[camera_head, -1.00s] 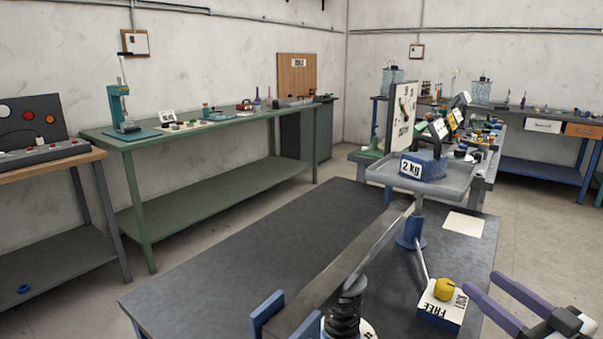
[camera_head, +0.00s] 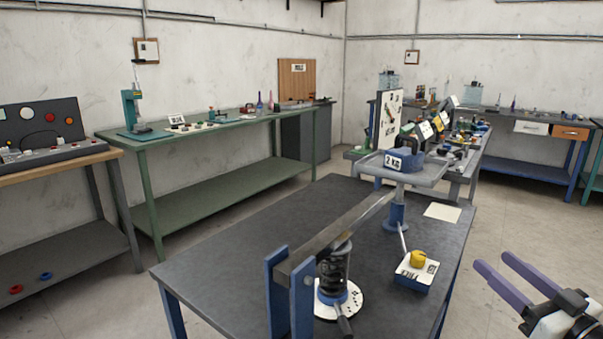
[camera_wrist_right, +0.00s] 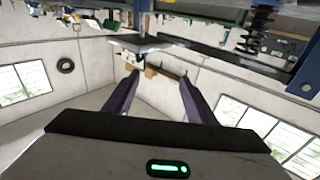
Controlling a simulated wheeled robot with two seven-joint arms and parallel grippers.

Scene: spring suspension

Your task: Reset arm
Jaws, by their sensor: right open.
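My right gripper (camera_head: 497,278) is at the lower right of the head view, beside the dark table. Its two purple fingers are apart with nothing between them. In the right wrist view the fingers (camera_wrist_right: 155,98) also stand apart and empty. On the table a metal lever arm (camera_head: 335,226) is held in a blue bracket (camera_head: 276,290) and rests over a black spring (camera_head: 333,268). A tray (camera_head: 418,174) at the far end carries a blue 2 kg weight (camera_head: 405,161). My left gripper is not in view.
A white and blue box with a yellow knob (camera_head: 418,260) sits on the dark table (camera_head: 235,250), near its right edge. A paper sheet (camera_head: 443,212) lies behind it. A green bench (camera_head: 220,133) stands at the left wall. Open floor (camera_head: 520,210) lies right of the table.

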